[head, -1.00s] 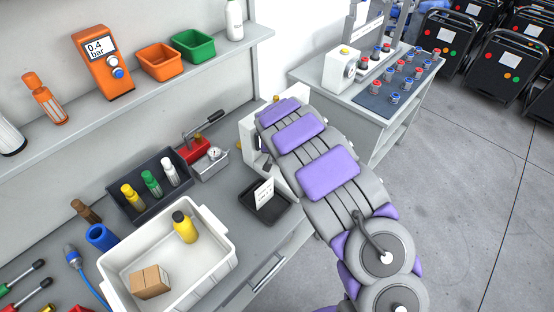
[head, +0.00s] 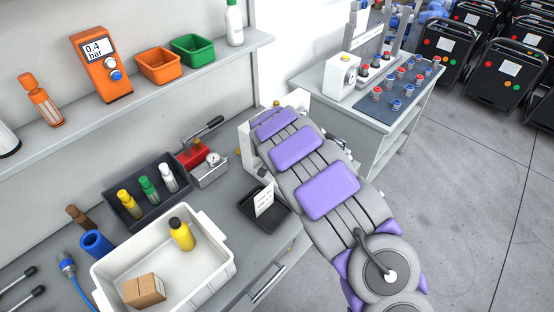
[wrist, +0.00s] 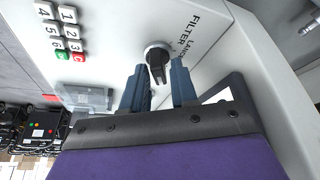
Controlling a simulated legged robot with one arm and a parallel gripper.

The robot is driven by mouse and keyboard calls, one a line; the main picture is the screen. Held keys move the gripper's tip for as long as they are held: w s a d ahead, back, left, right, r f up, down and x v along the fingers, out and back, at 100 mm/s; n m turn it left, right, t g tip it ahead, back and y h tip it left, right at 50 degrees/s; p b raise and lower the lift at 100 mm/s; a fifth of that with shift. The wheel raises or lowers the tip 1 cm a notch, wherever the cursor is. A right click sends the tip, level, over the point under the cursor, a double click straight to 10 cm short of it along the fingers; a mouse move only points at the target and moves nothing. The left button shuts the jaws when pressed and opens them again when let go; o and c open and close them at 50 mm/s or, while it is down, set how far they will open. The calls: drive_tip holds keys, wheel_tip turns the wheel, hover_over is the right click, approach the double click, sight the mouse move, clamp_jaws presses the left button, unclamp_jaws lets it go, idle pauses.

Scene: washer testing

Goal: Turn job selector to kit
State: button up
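The job selector is a round knob (wrist: 157,60) with a dark pointed handle on a white panel (wrist: 110,22), seen in the wrist view. The words FILTER and LANCE are printed beside it; other labels are hidden or out of view. My gripper (wrist: 159,76) has its two blue fingers apart, one on each side of the knob's handle. Clear gaps show beside the handle, and I cannot tell how deep the fingers reach. In the head view my arm hides the gripper and knob, and only part of the white housing (head: 246,147) shows.
A keypad (wrist: 64,32) sits left of the knob. On the bench are a black tray with a card (head: 281,222), a white bin (head: 221,276) and a dark bottle rack (head: 128,207). A side table (head: 325,112) stands beyond my arm. Open floor lies at right.

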drive_tip(key=shift+o, duration=0.9)
drive_tip(key=shift+w, duration=0.1)
drive_tip(key=shift+r, duration=0.2)
drive_tip(key=p+v, duration=0.3)
drive_tip(key=v, duration=1.3)
drive_tip(key=shift+s+a+r, duration=0.2)
drive_tip(key=shift+s+r, duration=0.05)
drive_tip(key=shift+r, duration=0.1)
